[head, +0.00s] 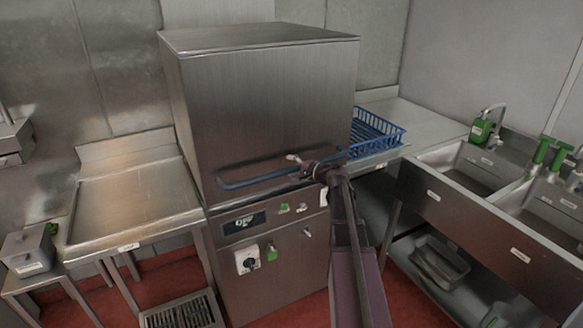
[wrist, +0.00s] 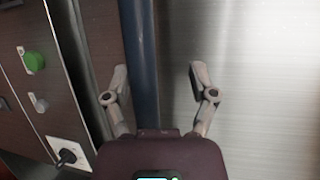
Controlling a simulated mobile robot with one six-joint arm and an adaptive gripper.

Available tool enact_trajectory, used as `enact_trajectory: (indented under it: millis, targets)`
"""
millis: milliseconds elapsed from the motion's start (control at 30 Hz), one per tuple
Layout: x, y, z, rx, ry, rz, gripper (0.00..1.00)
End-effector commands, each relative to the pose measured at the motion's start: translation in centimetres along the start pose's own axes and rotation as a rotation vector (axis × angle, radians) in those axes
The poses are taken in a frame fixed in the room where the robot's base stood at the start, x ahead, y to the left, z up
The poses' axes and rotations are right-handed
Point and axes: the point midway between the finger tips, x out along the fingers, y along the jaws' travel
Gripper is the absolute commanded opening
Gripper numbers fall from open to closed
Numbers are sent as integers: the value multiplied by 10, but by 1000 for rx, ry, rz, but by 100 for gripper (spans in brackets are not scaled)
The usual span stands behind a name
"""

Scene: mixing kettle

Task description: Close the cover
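The cover (head: 275,100) is a big box-shaped steel hood on the machine in the middle of the head view. Its lower edge sits low, close to the machine's front panel (head: 275,262); I see no clear gap between them. A blue bar handle (head: 250,182) runs across the cover's lower front. My gripper (head: 308,166) is at the right part of this handle. In the wrist view, my gripper (wrist: 157,68) has its two fingers spread, with the blue handle (wrist: 142,50) passing between them, nearer the left finger. Contact with the bar cannot be told.
A steel side table (head: 130,205) stands left of the machine. A blue rack (head: 375,133) sits on the counter at the right, beside sinks (head: 465,172) with green-handled taps. A grey box (head: 28,250) stands at the far left. Red floor shows in front.

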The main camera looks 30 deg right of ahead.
Motion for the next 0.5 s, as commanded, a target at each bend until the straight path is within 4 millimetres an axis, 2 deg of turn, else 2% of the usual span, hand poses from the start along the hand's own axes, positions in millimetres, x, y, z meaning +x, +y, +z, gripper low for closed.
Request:
enact_trajectory:
  millis: [33, 500]
  targets:
    - [-2, -9, 0, 2, 1, -2, 68]
    - [-8, -47, 3, 1, 0, -1, 68]
